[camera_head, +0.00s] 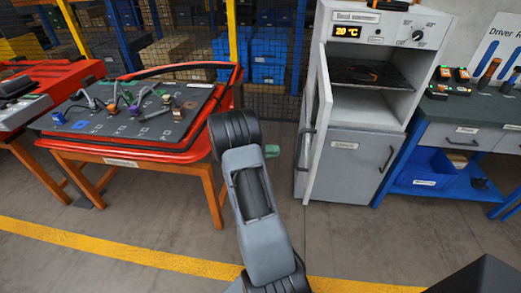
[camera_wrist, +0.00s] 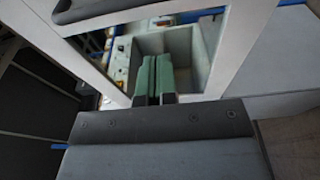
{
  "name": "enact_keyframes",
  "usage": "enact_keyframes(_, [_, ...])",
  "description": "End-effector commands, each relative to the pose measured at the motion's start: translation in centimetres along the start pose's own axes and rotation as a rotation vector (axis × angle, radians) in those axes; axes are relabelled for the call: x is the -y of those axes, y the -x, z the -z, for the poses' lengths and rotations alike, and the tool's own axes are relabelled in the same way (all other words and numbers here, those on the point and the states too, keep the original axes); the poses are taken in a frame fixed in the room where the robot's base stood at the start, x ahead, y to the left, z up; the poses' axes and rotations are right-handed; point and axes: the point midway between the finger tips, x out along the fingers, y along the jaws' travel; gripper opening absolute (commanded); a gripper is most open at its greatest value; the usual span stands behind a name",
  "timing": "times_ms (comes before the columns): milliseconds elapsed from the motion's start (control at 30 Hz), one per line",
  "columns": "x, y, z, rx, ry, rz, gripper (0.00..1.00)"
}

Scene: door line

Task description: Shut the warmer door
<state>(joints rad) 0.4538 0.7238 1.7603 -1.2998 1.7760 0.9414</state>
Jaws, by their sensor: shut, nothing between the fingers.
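The warmer (camera_head: 368,113) is a light grey cabinet at the right of the head view, with a lit 20 °C display and a dial. Its upper door (camera_head: 318,145) stands open, hinged at the left and swung out towards me, seen nearly edge-on. A dark handle (camera_head: 301,148) shows on its outer side. My gripper (camera_head: 271,151), with green fingertips, is left of the door, with a gap between them in the picture. In the wrist view the shut, empty fingers (camera_wrist: 153,77) show before a pale frame (camera_wrist: 240,45) with an opening, apparently the door; contact cannot be told.
A red-edged bench (camera_head: 120,155) with a grey board of parts stands at the left. A blue-framed workbench (camera_head: 450,160) with tools is right of the warmer. The lower cabinet door (camera_head: 350,165) is closed. Floor with a yellow line (camera_head: 120,250) is clear in front.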

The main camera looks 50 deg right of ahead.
Motion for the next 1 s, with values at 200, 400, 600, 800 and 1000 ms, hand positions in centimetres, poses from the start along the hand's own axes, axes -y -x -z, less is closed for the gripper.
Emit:
enact_keyframes(200, [-0.2,-3.0,-1.1,0.001,0.001,0.0,0.0])
enact_keyframes(400, [-0.1,-4.2,-2.4,-0.001,0.001,0.0,0.0])
enact_keyframes(600, [0.0,-4.7,-2.8,-0.001,0.0,0.001,0.0])
enact_keyframes(800, [0.0,-4.7,-2.9,-0.001,0.0,0.001,0.0])
enact_keyframes(1000, [0.0,-4.8,-2.8,-0.007,0.0,0.001,0.0])
